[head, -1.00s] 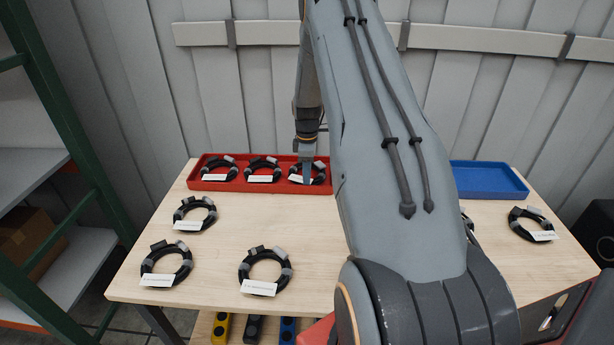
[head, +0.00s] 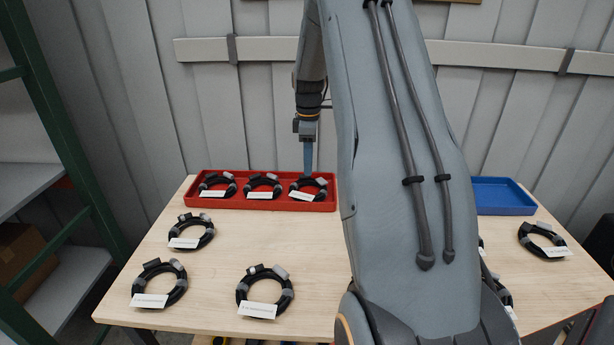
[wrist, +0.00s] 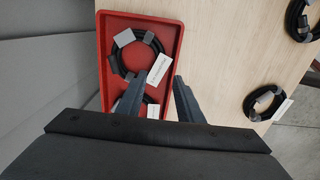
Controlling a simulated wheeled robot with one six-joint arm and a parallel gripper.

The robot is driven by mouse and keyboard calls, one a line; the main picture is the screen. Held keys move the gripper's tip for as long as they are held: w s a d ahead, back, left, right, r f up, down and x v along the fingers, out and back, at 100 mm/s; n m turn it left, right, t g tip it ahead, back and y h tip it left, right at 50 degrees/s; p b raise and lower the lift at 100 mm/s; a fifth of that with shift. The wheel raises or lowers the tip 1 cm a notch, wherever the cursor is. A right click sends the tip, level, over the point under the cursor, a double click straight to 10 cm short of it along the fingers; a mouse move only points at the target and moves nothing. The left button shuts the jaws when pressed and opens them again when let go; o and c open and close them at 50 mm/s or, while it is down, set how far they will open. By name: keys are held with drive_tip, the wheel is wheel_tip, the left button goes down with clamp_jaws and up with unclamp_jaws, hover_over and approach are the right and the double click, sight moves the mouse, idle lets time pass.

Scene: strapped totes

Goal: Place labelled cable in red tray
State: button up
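The red tray (head: 226,203) is at the back left of the table and holds three coiled black cables with white labels: a left one (head: 217,186), a middle one (head: 263,187) and a right one (head: 309,189). My gripper (head: 308,173) is just above the right coil, pointing down. In the wrist view its two fingers (wrist: 171,72) are apart with nothing between them. There the red tray (wrist: 104,62) shows one coil (wrist: 137,51) clearly; another is partly hidden by a finger.
More labelled coils lie on the table: one at left (head: 191,232), one front left (head: 160,284), one front middle (head: 265,292) and one far right (head: 542,241). Others are partly hidden behind my arm. A blue tray (head: 503,196) is at the back right. A green-framed shelf (head: 62,130) stands left.

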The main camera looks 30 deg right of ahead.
drive_tip(key=s+a+r+m, duration=0.15)
drive_tip(key=s+a, duration=0.25)
drive_tip(key=a, duration=0.4)
drive_tip(key=s+a+r+m, duration=0.1)
drive_tip(key=s+a+m, duration=0.2)
drive_tip(key=a, duration=0.4)
drive_tip(key=s+a+m+t, duration=0.1)
drive_tip(key=s+a+m, duration=0.5)
drive_tip(key=s+a, duration=0.7)
drive_tip(key=s, duration=0.4)
drive_tip(key=shift+s+a+f, duration=0.3)
drive_tip(key=shift+f, duration=0.05)
